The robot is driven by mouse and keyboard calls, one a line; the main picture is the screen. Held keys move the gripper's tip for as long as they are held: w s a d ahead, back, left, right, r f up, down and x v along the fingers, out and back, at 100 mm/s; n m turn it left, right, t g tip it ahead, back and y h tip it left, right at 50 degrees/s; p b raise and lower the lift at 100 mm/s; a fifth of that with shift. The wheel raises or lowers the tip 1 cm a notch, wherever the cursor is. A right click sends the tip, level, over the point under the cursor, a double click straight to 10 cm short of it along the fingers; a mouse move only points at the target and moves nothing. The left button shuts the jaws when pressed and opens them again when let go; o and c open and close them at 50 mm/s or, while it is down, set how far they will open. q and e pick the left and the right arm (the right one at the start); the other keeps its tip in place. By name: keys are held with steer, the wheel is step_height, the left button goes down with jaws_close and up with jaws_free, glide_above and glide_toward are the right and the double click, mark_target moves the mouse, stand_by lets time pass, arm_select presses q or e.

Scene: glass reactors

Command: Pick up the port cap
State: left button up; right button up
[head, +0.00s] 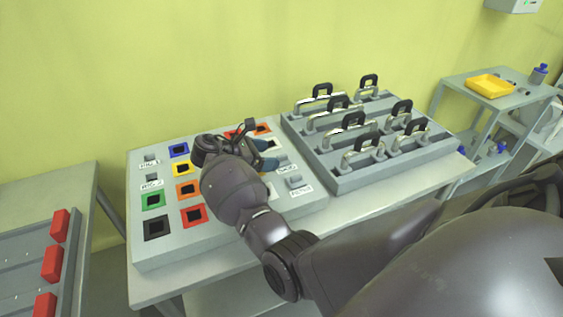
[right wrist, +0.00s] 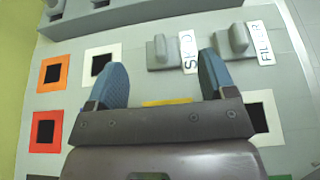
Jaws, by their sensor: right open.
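My right gripper (head: 265,154) is over the right part of the grey panel (head: 235,225). Its two blue fingers are open and apart in the right wrist view (right wrist: 161,64). Nothing is held between them. A small grey block with a raised grip (right wrist: 160,52) stands beyond the fingertips, by a partly hidden label. A similar grey block (right wrist: 233,42) stands to its right by a label reading FILTER; it also shows in the head view (head: 295,181). No part is clearly marked as the port cap, so I cannot tell which it is. My left gripper is not in view.
Coloured square sockets, such as a green one (head: 153,200), cover the panel's left. A grey rack (head: 345,183) with several black-handled metal parts stands right of it. A table with red blocks (head: 52,263) is at left. A yellow tray (head: 490,85) sits on the right shelf.

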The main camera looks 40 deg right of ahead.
mark_target(278, 156)
steer(key=x, duration=0.3)
steer(key=shift+d+f, duration=0.15)
steer(key=shift+c, duration=0.4)
steer(key=c, duration=0.9)
steer(key=shift+c, duration=0.2)
